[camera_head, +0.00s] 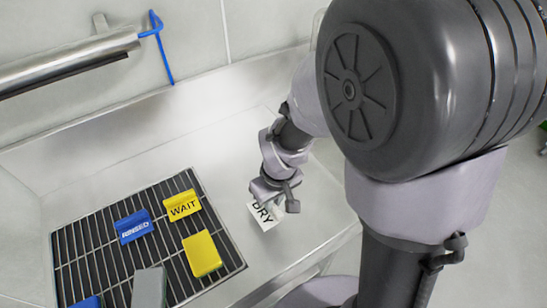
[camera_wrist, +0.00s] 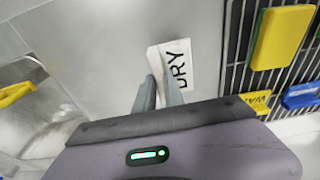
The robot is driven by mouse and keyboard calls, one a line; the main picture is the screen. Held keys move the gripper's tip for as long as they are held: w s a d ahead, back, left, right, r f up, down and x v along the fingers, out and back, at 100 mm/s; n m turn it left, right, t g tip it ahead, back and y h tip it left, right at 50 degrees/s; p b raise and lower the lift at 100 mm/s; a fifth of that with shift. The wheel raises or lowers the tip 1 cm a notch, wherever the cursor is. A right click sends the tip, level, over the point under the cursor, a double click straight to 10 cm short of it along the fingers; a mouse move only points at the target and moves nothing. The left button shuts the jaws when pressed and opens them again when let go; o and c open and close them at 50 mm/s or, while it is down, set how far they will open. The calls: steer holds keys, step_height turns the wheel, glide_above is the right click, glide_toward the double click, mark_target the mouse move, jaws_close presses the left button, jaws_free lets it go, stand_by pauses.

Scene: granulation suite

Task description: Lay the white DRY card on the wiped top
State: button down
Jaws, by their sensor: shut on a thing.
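The white DRY card (camera_head: 262,217) is at my gripper (camera_head: 275,197), over the bare pale top (camera_head: 228,150) to the right of the rack. In the wrist view the DRY card (camera_wrist: 178,64) shows its black lettering beyond the fingertips. My gripper (camera_wrist: 159,90) is shut on the card's near folded edge. Part of the card is hidden behind the fingers. I cannot tell whether the card touches the top or hangs just above it.
A barred rack (camera_head: 88,262) at the left holds a yellow WAIT card (camera_head: 182,204), a blue RINSED card (camera_head: 134,227), a yellow block (camera_head: 202,254) and a grey block (camera_head: 149,288). A metal pipe (camera_head: 65,65) with a blue hook (camera_head: 160,45) is on the wall behind.

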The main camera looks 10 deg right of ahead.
steer(key=w+d, duration=0.4)
steer(key=w, duration=0.1)
steer(key=w+d+f+b, duration=0.1)
steer(key=w+d, duration=0.1)
steer(key=w, duration=0.1)
steer(key=f+b, duration=0.1)
steer(key=f, duration=0.1)
steer(key=f+b, duration=0.1)
steer(key=shift+w+d+f, duration=0.1)
steer(key=shift+w+f, duration=0.1)
steer(key=shift+f, duration=0.2)
steer(key=shift+r, duration=0.15)
steer(key=c, duration=1.4)
jaws_free()
steer(key=shift+c, duration=0.2)
